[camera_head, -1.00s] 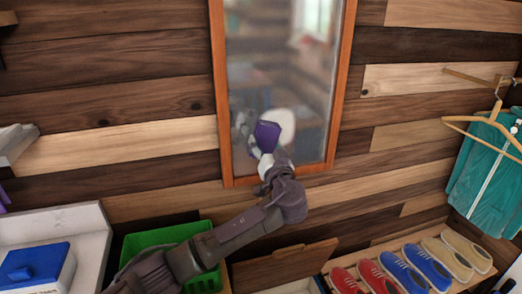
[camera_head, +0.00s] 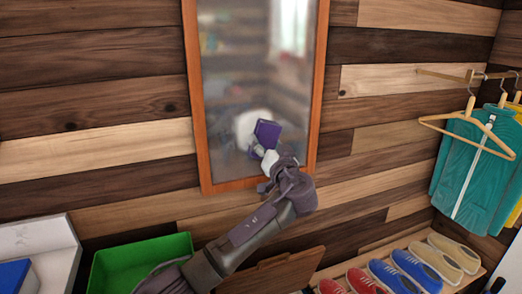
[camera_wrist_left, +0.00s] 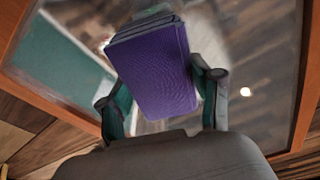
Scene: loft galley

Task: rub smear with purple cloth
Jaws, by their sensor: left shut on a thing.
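The purple cloth (camera_head: 267,132) is a folded pad in front of the lower part of a mirror (camera_head: 235,60) with an orange-brown wood frame. My left gripper (camera_head: 263,150) is shut on the cloth. In the left wrist view the cloth (camera_wrist_left: 155,70) sits between the two fingers, with the glass behind it. I cannot tell whether the cloth touches the glass. The glass looks hazy. A pale blob (camera_head: 244,128) shows left of the cloth; I cannot tell whether it is the smear or a reflection. My right gripper is not in view.
A green bin (camera_head: 130,265) stands below left, near a white unit (camera_head: 45,245) with a blue item. Several shoes (camera_head: 415,268) line a low shelf at the lower right. Teal jackets (camera_head: 470,170) hang on a rail beside a wooden hanger (camera_head: 455,120). The plank wall around the mirror is mostly clear.

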